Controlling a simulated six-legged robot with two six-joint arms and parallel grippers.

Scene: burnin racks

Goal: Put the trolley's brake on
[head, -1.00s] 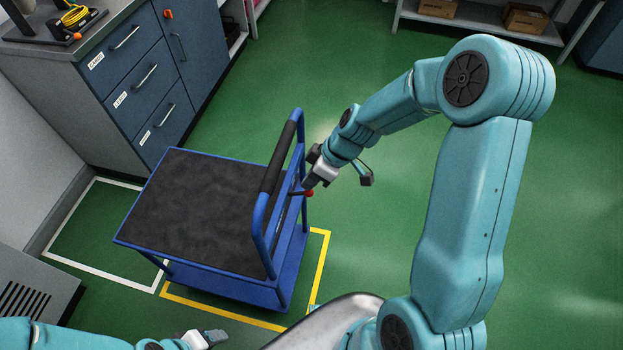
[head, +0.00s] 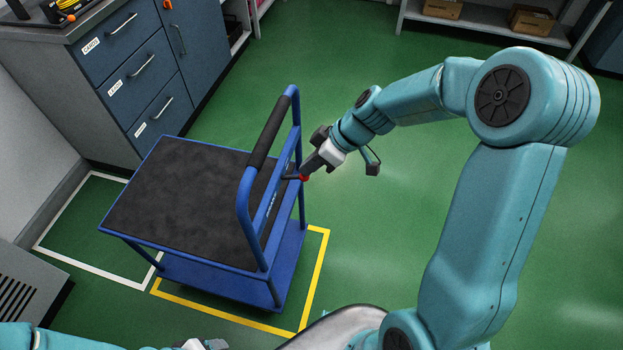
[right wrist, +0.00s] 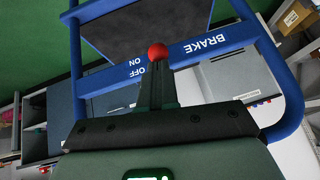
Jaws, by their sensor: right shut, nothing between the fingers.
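The blue trolley (head: 178,200) stands upright on the green floor, its push handle (head: 266,137) on the right. The brake lever's red knob (head: 304,178) is on the handle end. My right gripper (head: 313,165) is shut with nothing between the fingers, its tips at the knob. In the right wrist view the red knob (right wrist: 157,52) shows just beyond the dark fingers (right wrist: 157,90); contact is unclear. The blue crossbar is marked BRAKE (right wrist: 205,45), ON and OFF; the lever is mostly hidden. My left gripper (head: 208,343) is cut off at the bottom edge.
A yellow floor outline (head: 314,275) runs around the trolley's near right side. A white outline (head: 95,268) lies to its left. A drawer cabinet (head: 135,70) stands behind, a grey unit (head: 30,285) at lower left. The floor right of the trolley is open.

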